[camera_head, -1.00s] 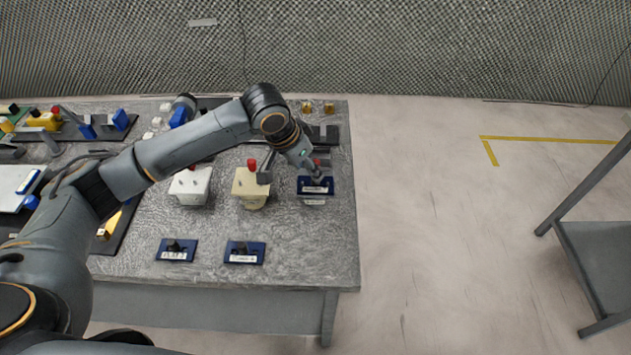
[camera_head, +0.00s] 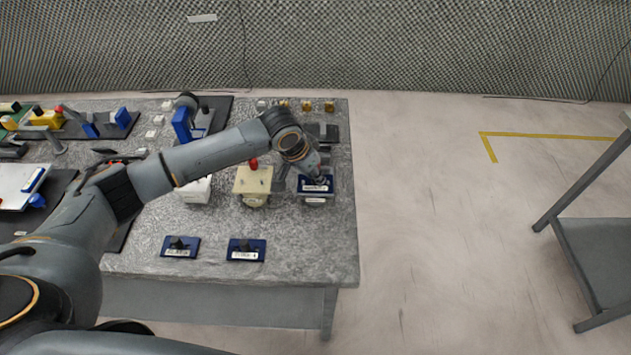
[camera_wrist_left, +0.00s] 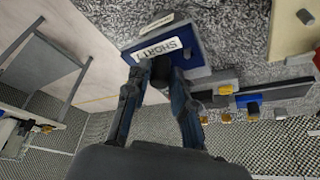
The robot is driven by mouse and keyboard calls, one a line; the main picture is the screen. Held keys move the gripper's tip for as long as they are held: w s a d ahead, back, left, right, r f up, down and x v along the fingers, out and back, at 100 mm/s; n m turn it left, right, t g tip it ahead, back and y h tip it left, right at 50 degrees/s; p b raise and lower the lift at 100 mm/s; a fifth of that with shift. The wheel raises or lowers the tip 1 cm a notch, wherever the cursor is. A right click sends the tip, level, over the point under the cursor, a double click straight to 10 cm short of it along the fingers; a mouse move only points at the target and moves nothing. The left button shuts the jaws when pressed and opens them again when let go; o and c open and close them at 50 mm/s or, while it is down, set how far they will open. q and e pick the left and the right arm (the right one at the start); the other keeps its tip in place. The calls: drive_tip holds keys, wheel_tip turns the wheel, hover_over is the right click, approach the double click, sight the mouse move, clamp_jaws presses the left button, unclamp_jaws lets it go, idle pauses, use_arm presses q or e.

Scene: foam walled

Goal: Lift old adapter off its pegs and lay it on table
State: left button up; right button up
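The old adapter is a dark blue plate (camera_head: 316,184) with a white label and a black knob, on the rightmost block on the table. In the left wrist view the same blue plate (camera_wrist_left: 195,60) shows its label, reading "SHORT" and a partly hidden character. My left gripper (camera_wrist_left: 157,78) has its two fingers on either side of the black knob. I cannot tell whether they press on it. In the head view the left gripper (camera_head: 318,178) is over the plate. The pegs are hidden under the plate. My right gripper is not in view.
A cream block (camera_head: 253,182) with a red knob stands just left, and a white block (camera_head: 196,190) beyond it. Two blue plates with black knobs lie at the front, one on the left (camera_head: 180,247) and one on the right (camera_head: 246,250). The front right table top (camera_head: 310,250) is clear.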

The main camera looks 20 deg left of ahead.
use_arm(q)
clamp_jaws()
drive_tip(key=shift+w+r+b, duration=0.1)
drive_tip(key=shift+r+b, duration=0.25)
drive_tip(key=shift+r, duration=0.1)
wheel_tip(320, 180, up, 2)
drive_tip(key=shift+r+b, duration=0.15)
drive_tip(key=shift+b, duration=0.5)
drive_tip(key=s+r+b, duration=0.3)
drive_tip(key=s+r, duration=0.6)
drive_tip(key=s, duration=0.5)
drive_tip(key=shift+a+r, duration=0.35)
drive_tip(key=shift+r, duration=0.05)
